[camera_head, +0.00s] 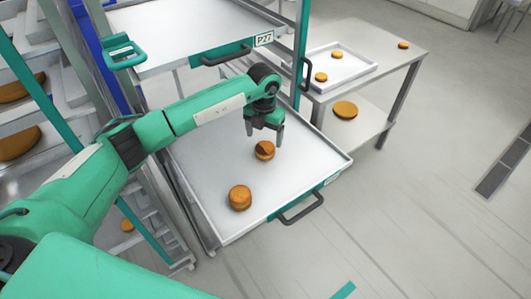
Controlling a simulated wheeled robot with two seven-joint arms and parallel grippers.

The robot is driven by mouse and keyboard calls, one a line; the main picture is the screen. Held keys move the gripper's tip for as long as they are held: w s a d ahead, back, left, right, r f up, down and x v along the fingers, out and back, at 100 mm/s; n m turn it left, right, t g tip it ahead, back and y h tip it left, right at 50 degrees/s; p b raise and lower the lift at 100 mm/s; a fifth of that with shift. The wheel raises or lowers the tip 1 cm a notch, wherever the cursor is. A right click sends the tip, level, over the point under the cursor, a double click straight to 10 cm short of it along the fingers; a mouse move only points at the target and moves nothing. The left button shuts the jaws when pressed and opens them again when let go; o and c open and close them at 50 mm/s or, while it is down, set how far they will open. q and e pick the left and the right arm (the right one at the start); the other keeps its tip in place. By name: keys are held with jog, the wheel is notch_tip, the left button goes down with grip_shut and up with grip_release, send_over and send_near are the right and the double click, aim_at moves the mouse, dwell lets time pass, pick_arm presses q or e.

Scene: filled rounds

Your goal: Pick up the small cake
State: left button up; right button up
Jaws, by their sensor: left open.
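A small round brown cake (265,151) with a dark patch on its top sits on the pulled-out lower metal tray (300,181). A second round brown cake (240,198), which looks a little larger, stands on the same tray nearer to me. My left gripper (264,136) points down just above and behind the small cake. Its two fingers are apart, with nothing between them. I cannot tell the exact height gap to the cake. My right gripper is out of view.
An upper tray (180,38) labelled P27 and its rack post stand close to my left arm. A side table (390,55) at the back right holds a tray (340,78) with small cakes. Another rack with large rounds (18,142) is at left. Open floor lies right.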

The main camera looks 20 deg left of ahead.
aim_at(265, 146)
pick_arm(q)
notch_tip(265, 146, down, 2)
jog(key=shift+f+b, duration=0.1)
jog(key=shift+b, duration=0.35)
jog(key=f+b, duration=0.1)
jog(key=f, duration=0.2)
jog(key=shift+w+d+f+b, duration=0.15)
jog(key=shift+w+f+b, duration=0.05)
jog(key=shift+f+b, duration=0.15)
jog(key=shift+f, duration=0.1)
jog(key=shift+s, duration=0.1)
jog(key=c, duration=0.7)
jog(key=shift+c, duration=0.4)
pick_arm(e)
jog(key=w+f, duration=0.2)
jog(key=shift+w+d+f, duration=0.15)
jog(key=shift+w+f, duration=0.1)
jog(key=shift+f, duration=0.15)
